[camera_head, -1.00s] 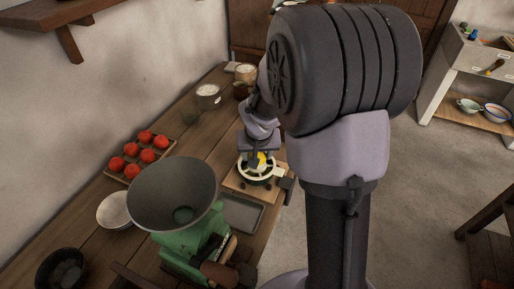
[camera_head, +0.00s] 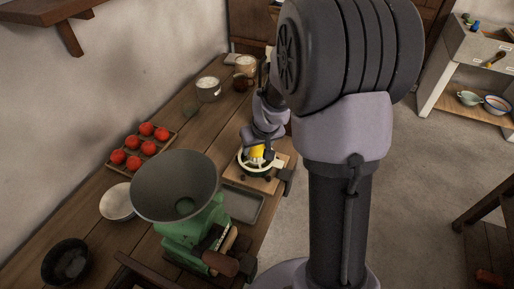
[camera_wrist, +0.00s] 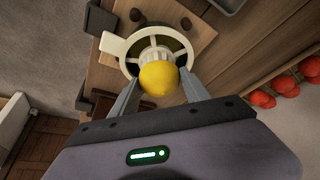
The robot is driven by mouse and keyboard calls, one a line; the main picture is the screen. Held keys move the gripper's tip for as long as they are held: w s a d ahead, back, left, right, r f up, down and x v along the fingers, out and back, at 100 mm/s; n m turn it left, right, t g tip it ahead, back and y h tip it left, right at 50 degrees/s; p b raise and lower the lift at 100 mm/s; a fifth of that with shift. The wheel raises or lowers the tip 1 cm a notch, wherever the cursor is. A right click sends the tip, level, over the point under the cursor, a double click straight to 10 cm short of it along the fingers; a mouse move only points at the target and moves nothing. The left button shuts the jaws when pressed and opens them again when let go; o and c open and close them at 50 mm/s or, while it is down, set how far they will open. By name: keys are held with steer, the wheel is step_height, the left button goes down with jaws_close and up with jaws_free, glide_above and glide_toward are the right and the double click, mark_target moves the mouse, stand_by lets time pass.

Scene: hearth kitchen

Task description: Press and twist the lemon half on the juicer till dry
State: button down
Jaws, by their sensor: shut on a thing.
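The yellow lemon half (camera_wrist: 158,79) is between the two fingers of my gripper (camera_wrist: 161,86), dome side toward the wrist camera. In the head view the lemon half (camera_head: 257,152) shows as a small yellow patch below my gripper (camera_head: 260,146). The juicer (camera_head: 244,164) is a pale ring with spokes and a side handle. In the wrist view the juicer (camera_wrist: 116,46) shows a white ribbed cone just beyond the lemon. The lemon is over this cone, but its cut face and any contact are hidden.
The juicer is on a wooden board (camera_head: 237,180) near the counter's right edge. A grey tray (camera_head: 240,204) and a green mill with a wide hopper (camera_head: 173,184) stand in front. Red tomatoes (camera_head: 146,129) are in a tray at left, and tins (camera_head: 208,88) stand behind.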

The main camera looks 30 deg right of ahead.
steer(key=shift+s+a+f+n+y+b, duration=0.15)
steer(key=shift+s+f+n+y+b, duration=0.2)
steer(key=shift+n+b, duration=1)
steer(key=shift+w+m+b, duration=0.1)
steer(key=shift+m+b, duration=0.2)
steer(key=shift+m, duration=0.15)
steer(key=shift+r+m+p, duration=0.2)
steer(key=shift+m+p, duration=0.2)
steer(key=shift+p, duration=0.3)
steer(key=shift+m+p, duration=0.5)
steer(key=shift+p, duration=0.4)
steer(key=shift+m+h+p, duration=0.55)
steer(key=shift+m+p, duration=0.05)
steer(key=shift+p, duration=0.55)
steer(key=shift+m+p, duration=0.5)
steer(key=shift+p, duration=0.1)
steer(key=shift+w+f+g+b, duration=0.2)
steer(key=shift+f+g+b, duration=0.1)
steer(key=shift+b, duration=0.65)
steer(key=shift+r+m+h+b, duration=0.1)
steer(key=shift+m+h+b, duration=0.2)
steer(key=m+b, duration=0.1)
steer(key=b, duration=0.3)
steer(key=shift+r+m+h+b, duration=0.1)
steer(key=shift+m+h+b, duration=0.2)
steer(key=shift+m, duration=0.1)
